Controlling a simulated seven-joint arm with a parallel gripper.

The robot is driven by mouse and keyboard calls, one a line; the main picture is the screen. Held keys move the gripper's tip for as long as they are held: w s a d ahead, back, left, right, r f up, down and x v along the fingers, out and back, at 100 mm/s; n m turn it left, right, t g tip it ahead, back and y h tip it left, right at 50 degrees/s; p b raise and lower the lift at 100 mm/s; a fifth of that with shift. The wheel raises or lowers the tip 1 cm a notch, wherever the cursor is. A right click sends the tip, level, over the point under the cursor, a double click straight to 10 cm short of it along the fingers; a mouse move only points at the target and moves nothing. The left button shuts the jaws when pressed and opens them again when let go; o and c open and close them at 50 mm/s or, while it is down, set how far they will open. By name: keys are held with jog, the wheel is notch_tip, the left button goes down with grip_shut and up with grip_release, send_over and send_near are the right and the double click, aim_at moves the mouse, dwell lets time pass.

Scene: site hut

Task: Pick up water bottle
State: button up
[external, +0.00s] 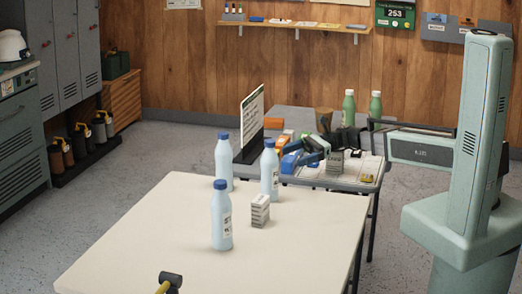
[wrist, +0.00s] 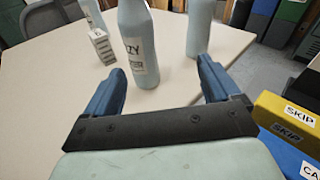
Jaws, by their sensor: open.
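Three pale blue water bottles with blue caps stand upright on the cream table: one in front (external: 221,222), one at back left (external: 222,165), one at right (external: 270,175). My gripper (external: 298,158) is open and empty, just right of the right bottle, with its blue fingers pointing toward it. In the wrist view, a labelled bottle (wrist: 138,50) stands ahead, between the lines of the fingers (wrist: 163,70) but beyond their tips. Another bottle (wrist: 200,28) stands to its right, and a third (wrist: 92,14) at upper left. The bottle tops are cut off there.
A small printed carton (external: 260,210) stands among the bottles; it also shows in the wrist view (wrist: 101,46). A hammer (external: 170,281) lies at the front edge. A cluttered second table (external: 330,185) has an upright sign (external: 252,120) and two green bottles (external: 349,106). The table's left side is clear.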

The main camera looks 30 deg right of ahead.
aim_at(262, 166)
jog(key=shift+m+y, duration=0.5)
jog(key=shift+y, duration=0.3)
jog(key=shift+s+a+r, duration=0.1)
jog(key=shift+s+a, duration=0.6)
jog(key=shift+a, duration=1.7)
jog(key=shift+s+a+r, duration=0.1)
jog(key=shift+s+a, duration=0.55)
jog(key=shift+a, duration=1.75)
jog(key=shift+s+a+r, duration=0.1)
jog(key=shift+s+a, duration=0.6)
jog(key=shift+a, duration=1.7)
jog(key=c, duration=1.4)
